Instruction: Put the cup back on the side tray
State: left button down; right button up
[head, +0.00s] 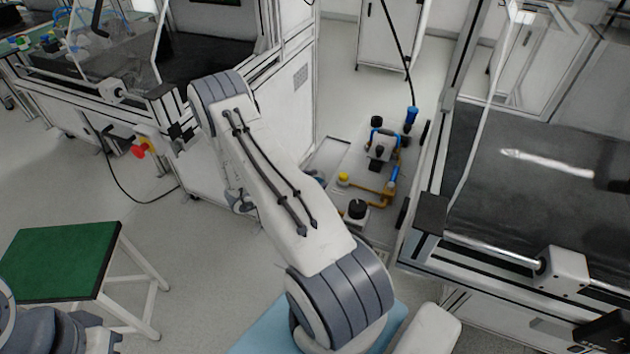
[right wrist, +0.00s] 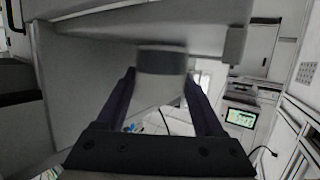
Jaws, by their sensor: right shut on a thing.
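In the right wrist view, my right gripper (right wrist: 161,88) has its two dark fingers on either side of a grey, blurred round thing (right wrist: 162,64), which I take to be the cup. The gripper is shut on it. A pale, flat shelf-like surface (right wrist: 150,22) lies just above and beyond the cup; I cannot tell whether they touch or whether it is the side tray. In the head view, my right arm folds over, and its wrist end (head: 240,198) is partly hidden beside the left cabinet. The cup is not visible there. My left gripper is out of view.
A green-topped stool (head: 60,258) stands at the lower left. A white-framed machine (head: 205,130) is behind my right arm, with a red button (head: 138,151). Another machine (head: 520,190) stands on the right. A cart with pipes and valves (head: 352,165) fills the gap between them.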

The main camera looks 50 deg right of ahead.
jog(key=shift+f, duration=0.1)
jog(key=shift+f, duration=0.15)
jog(key=o, duration=1.5)
jog(key=shift+r, duration=0.35)
jog(key=v, duration=1.2)
jog(key=shift+f+p, duration=0.1)
jog(key=shift+p, duration=0.3)
jog(key=shift+w, duration=0.1)
